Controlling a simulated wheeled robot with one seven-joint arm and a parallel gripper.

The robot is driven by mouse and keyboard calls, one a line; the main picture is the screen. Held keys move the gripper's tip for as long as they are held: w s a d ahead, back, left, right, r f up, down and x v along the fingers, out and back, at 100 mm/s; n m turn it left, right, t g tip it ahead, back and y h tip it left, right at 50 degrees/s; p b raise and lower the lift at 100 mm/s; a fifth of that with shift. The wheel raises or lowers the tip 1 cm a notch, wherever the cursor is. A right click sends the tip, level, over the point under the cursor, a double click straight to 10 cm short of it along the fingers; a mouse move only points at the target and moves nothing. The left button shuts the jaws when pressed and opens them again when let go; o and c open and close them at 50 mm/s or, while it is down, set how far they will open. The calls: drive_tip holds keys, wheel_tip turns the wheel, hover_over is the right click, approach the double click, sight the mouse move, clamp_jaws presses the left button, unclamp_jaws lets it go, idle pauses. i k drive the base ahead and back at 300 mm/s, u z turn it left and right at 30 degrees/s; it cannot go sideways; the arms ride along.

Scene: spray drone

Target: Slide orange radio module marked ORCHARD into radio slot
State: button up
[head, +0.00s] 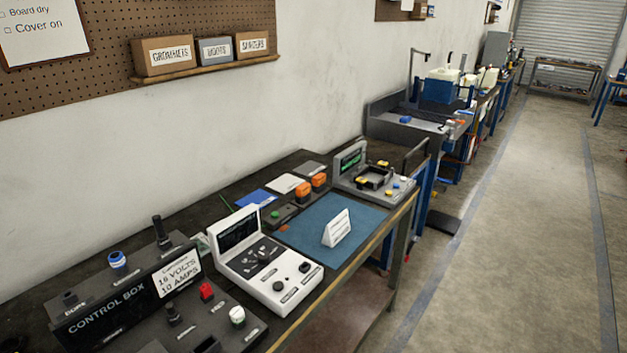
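Two small orange blocks stand side by side toward the back of the workbench, a nearer one (303,190) and a farther one (319,180). They look like the radio modules, but any marking is too small to read, so I cannot tell which is ORCHARD. A grey console (345,183) with a green-lit screen stands to their right. A dark raised frame sits on its deck, with yellow, white and blue parts around it. I cannot tell whether the radio slot is there. My gripper is not in view.
A blue mat (310,246) carries a white tent card (337,228). A white console (265,268) and a black control box (118,297) fill the near bench. A blue sheet (256,198) and a white sheet (287,183) lie behind. The floor (500,230) at right is clear.

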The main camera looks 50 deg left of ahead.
sight(304, 189)
drive_tip(key=u, duration=0.35)
drive_tip(key=i, duration=2.05)
drive_tip(key=u, duration=1.5)
drive_tip(key=i, duration=1.1)
drive_tip(key=u, duration=1.4)
drive_tip(key=i, duration=0.35)
drive_tip(key=u, duration=0.2)
